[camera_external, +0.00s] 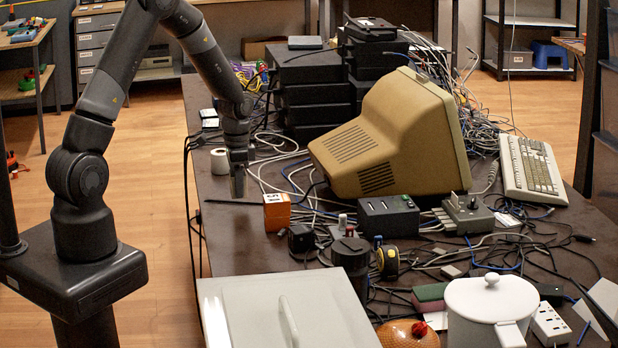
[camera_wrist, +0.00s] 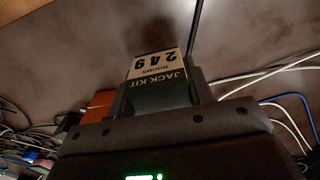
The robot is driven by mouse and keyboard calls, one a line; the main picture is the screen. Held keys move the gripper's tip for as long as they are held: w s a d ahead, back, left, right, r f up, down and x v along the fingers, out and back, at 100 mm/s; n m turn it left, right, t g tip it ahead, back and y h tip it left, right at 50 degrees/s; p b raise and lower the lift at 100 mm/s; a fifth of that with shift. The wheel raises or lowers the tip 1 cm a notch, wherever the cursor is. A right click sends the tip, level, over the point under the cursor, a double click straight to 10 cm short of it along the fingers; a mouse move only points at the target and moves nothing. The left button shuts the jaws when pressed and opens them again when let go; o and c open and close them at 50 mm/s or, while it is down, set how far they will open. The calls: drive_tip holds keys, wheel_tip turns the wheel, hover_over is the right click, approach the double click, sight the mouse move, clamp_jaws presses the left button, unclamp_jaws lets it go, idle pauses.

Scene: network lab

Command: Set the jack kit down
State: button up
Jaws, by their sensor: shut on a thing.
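The jack kit (camera_wrist: 157,72) is a small dark green box with a cream label reading "JACK KIT" and "249 ROOMS". In the wrist view it sits between the two fingers of my gripper (camera_wrist: 160,94), which is shut on it. In the external view my gripper (camera_external: 238,186) points straight down over the left part of the dark table (camera_external: 222,236), left of the orange box. There the kit is hard to make out against the fingers. A shadow falls on the tabletop beyond the kit. I cannot tell whether its bottom touches the table.
An orange box (camera_external: 277,212) stands close on the right. A thin dark rod (camera_external: 226,202) lies near the table's left edge. A white tape roll (camera_external: 219,161) sits behind. Cables, a beige monitor (camera_external: 390,135) and a black box (camera_external: 388,216) crowd the right. Bare tabletop shows nearer the front left.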

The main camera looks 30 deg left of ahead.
drive_tip(key=shift+f, duration=2)
drive_tip(key=o, duration=1)
drive_tip(key=shift+f, duration=0.15)
drive_tip(key=shift+o, duration=0.2)
